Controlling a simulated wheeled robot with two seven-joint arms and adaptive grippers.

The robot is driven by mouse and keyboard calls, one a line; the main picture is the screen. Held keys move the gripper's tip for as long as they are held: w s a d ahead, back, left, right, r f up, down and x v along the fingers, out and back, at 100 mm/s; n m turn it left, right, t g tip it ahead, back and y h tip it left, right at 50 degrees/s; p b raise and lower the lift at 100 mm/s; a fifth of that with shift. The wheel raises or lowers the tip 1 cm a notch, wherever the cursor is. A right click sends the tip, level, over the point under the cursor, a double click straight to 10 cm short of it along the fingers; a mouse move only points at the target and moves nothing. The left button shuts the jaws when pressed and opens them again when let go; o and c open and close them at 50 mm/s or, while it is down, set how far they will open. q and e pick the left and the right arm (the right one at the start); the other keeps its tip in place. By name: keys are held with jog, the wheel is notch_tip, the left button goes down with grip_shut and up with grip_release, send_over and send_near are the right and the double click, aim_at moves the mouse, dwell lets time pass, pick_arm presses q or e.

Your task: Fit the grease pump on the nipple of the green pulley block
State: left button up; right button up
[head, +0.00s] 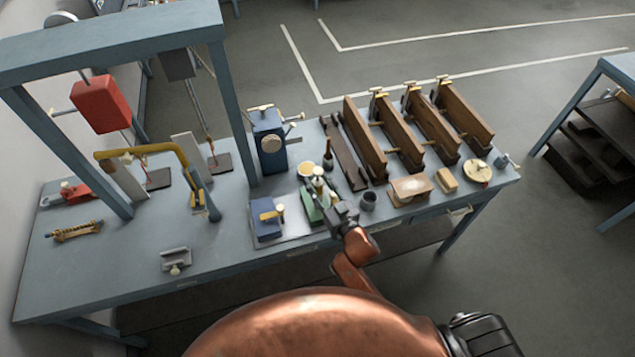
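A small green body (308,206) stands on the bench near its front edge, with cream, knob-like parts on top. I cannot tell whether it is the green pulley block or another tool. My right gripper (338,212) is just to the right of its base, low over the bench. The gripper is dark and small, so I cannot see its finger gap or whether it touches the green body. No grease pump or nipple can be made out for certain. My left gripper is not in view.
A blue device (267,222) stands left of the green body, and a dark cup (369,201) stands right of it. Behind are brown wooden channels (405,135) and a blue machine (270,145). A frame post (237,110) rises at left. The bench's left front (110,285) is clear.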

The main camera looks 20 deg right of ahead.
jog(key=shift+o, duration=1.3)
jog(key=shift+f, duration=0.15)
jog(key=v, duration=1.2)
